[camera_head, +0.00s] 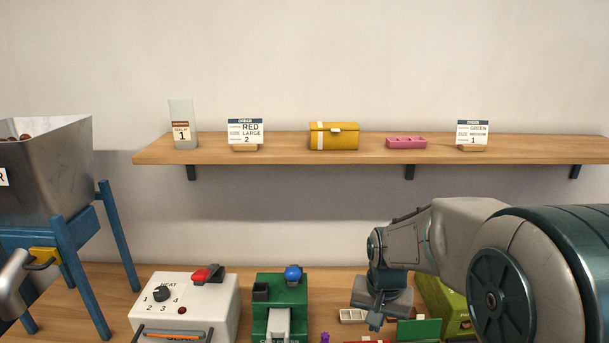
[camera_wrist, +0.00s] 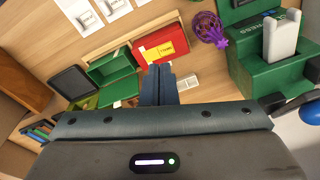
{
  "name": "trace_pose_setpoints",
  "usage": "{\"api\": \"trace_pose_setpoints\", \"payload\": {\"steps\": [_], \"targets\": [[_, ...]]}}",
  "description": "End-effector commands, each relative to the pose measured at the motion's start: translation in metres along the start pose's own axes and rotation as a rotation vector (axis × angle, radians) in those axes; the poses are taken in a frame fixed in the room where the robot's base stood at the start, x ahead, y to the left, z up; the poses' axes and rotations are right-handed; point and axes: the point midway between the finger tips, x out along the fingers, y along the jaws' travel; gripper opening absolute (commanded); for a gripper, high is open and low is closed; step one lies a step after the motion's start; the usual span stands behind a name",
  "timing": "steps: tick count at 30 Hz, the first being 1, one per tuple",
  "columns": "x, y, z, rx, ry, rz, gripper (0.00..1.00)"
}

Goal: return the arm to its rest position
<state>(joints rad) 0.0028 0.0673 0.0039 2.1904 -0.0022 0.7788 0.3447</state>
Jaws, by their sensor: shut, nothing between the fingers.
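My gripper (camera_head: 376,312) hangs at the lower right of the head view, at the end of my arm, over the wooden table. In the wrist view my gripper (camera_wrist: 159,76) has its two dark fingers together with nothing between them. I cannot tell the exact height above the table.
A white heater box (camera_head: 195,300) and a green machine with a blue knob (camera_head: 282,300) stand left of my gripper. A steel hopper (camera_head: 50,170) is at far left. A wooden shelf (camera_head: 280,150) on the wall holds order cards and boxes. A purple object (camera_wrist: 209,30) lies near the green machine.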

Motion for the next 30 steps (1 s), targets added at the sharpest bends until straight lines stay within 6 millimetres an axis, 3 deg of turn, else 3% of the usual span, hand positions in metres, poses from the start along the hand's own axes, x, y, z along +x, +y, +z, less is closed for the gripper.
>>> {"api": "trace_pose_setpoints", "payload": {"steps": [3,9,18,23,30], "targets": [[-0.029,0.009,0.024,-0.065,0.042,-0.013,0.00],[-0.064,0.024,0.067,-0.177,0.104,-0.027,0.00],[-0.087,0.043,0.121,-0.313,0.180,-0.034,0.00],[-0.090,0.047,0.133,-0.344,0.195,-0.034,0.00],[-0.090,0.048,0.134,-0.350,0.196,-0.034,0.00]]}}
